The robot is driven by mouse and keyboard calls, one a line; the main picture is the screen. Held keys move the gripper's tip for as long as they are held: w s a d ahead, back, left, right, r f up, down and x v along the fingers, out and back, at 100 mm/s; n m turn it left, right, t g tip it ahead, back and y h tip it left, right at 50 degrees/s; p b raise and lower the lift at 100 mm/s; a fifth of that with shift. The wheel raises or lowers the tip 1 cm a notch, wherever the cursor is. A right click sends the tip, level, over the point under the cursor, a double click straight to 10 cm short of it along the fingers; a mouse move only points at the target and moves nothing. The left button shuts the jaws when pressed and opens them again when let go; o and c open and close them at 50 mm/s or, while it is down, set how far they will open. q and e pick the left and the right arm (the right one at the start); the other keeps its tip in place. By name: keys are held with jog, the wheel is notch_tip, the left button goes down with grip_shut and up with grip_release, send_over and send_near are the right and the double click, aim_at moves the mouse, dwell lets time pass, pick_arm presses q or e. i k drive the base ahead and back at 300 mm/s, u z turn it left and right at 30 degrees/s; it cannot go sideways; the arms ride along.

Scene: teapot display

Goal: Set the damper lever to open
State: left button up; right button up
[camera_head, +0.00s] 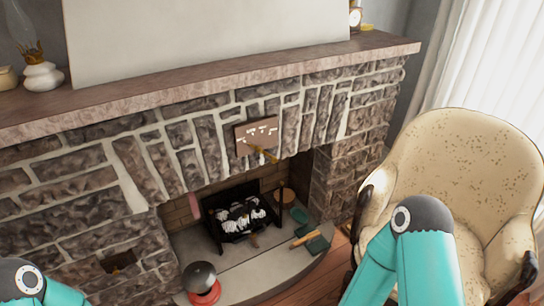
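A brown plate (242,139) with small pale markings is fixed to the stone fireplace front, above the firebox opening. A brass-coloured damper lever (262,152) sticks out at its lower part and points down to the right. The markings are too small to read, so I cannot tell which setting the lever is at. Teal links of my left arm show at the bottom left corner and teal links of my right arm at the bottom right. Neither gripper is in view, and nothing of mine touches the lever.
A cream armchair (450,165) stands right of the fireplace, close to my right arm. A dark grate (236,228) sits in the firebox. A black and red round object (203,284) and green-and-wood tools (317,243) lie on the hearth. The mantel (215,80) juts out above the plate.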

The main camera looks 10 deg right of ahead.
aim_at(258, 148)
jog(key=i, duration=0.9)
jog(key=z, duration=0.05)
